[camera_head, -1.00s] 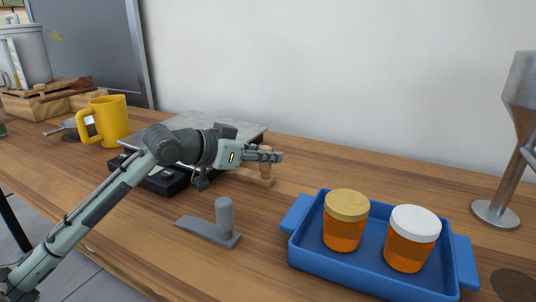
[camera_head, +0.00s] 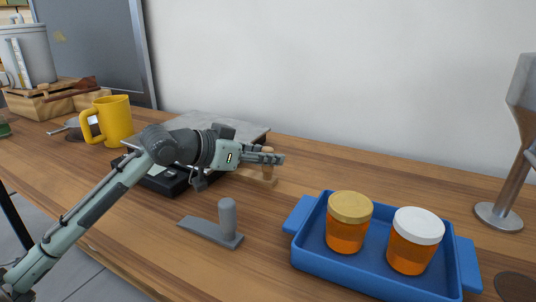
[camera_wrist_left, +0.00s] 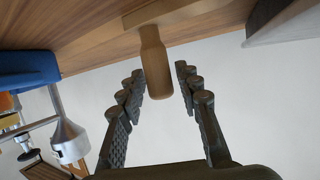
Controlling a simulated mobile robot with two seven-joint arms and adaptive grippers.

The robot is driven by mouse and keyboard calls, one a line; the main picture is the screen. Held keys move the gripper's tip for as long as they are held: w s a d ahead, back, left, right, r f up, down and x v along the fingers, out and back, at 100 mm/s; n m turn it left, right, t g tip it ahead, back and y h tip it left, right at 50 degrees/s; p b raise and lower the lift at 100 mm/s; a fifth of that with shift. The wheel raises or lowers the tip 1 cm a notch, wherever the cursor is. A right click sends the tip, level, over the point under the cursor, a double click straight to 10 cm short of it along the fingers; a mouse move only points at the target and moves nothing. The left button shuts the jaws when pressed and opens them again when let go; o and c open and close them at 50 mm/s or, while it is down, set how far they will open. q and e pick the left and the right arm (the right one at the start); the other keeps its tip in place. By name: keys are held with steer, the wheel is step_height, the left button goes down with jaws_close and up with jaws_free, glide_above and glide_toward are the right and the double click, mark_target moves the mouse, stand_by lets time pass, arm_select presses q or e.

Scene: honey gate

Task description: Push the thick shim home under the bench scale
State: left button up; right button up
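The bench scale, with a grey plate (camera_head: 240,127) and a black body (camera_head: 168,183), stands mid-bench, partly hidden behind my left arm. A wooden shim with an upright round peg (camera_head: 268,172) is at its right side; the wrist view shows its flat base (camera_wrist_left: 190,12) and peg (camera_wrist_left: 156,65). My left gripper (camera_head: 272,157) is open around the peg, with one finger on each side (camera_wrist_left: 161,80). I cannot tell whether a finger touches it. A grey wedge shim with a grey peg (camera_head: 227,217) lies in front of the scale. The frames do not show clearly which shim is thicker.
A blue tray (camera_head: 300,218) with two amber jars (camera_head: 347,225) (camera_head: 413,243) stands at the right front. A yellow mug (camera_head: 115,122) is left of the scale. A metal stand (camera_head: 498,214) is at the far right. Bare wood separates the grey shim and the tray.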

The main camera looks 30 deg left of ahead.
arm_select(q)
steer(key=shift+p+v, duration=0.3)
steer(key=shift+v, duration=0.95)
steer(key=shift+o, duration=0.2)
steer(key=o, duration=0.5)
steer(key=o, duration=0.4)
steer(key=shift+o, duration=0.7)
steer(key=shift+o, duration=1.4)
